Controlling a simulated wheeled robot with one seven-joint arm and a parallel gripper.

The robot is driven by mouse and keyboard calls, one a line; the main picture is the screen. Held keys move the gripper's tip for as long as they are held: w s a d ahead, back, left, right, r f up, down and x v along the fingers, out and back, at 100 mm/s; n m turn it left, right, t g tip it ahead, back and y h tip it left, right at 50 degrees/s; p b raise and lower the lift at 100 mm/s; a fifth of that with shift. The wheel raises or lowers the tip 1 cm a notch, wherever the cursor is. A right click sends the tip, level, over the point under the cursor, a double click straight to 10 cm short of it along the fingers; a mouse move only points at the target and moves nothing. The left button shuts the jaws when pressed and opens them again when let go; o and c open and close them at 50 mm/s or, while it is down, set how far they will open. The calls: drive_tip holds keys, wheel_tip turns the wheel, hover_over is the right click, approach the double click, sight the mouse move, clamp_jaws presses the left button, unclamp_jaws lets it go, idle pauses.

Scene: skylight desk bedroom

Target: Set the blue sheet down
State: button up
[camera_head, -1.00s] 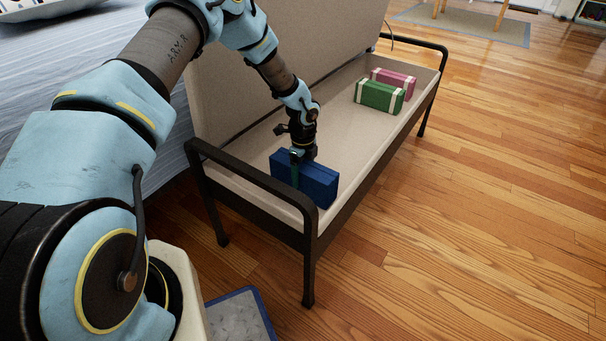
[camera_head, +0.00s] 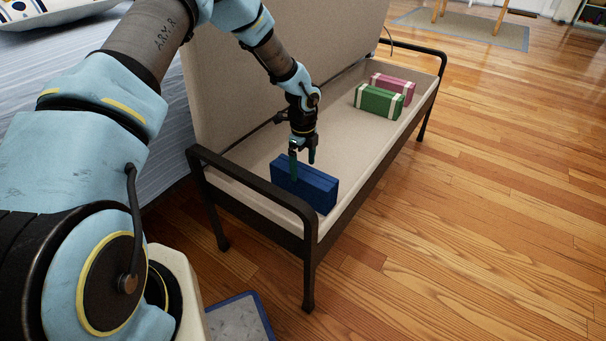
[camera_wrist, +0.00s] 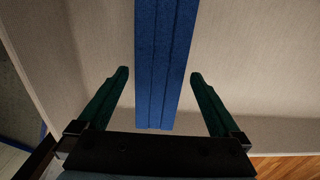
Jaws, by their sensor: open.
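The blue sheet (camera_head: 308,187) is a folded blue block. It stands on the beige floor of the open bench box (camera_head: 262,157), near the box's near end. It also shows in the wrist view (camera_wrist: 165,60), running up the middle between the fingers. My gripper (camera_head: 302,160) is just above the sheet in the head view. Its two green fingers are open, one on each side of the sheet, with a clear gap to both in the wrist view (camera_wrist: 160,75). Nothing is held.
A green bundle (camera_head: 379,101) and a pink bundle (camera_head: 393,84), both with pale bands, lie toward the box's far end. Dark metal armrests (camera_head: 255,183) rise at the ends. The raised beige lid (camera_head: 270,60) stands behind. The box floor between the blue and green bundles is free.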

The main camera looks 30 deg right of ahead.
wheel_tip(320, 180, up, 5)
drive_tip(key=shift+r+p, duration=0.2)
drive_tip(key=shift+p, duration=0.2)
drive_tip(key=shift+r, duration=0.25)
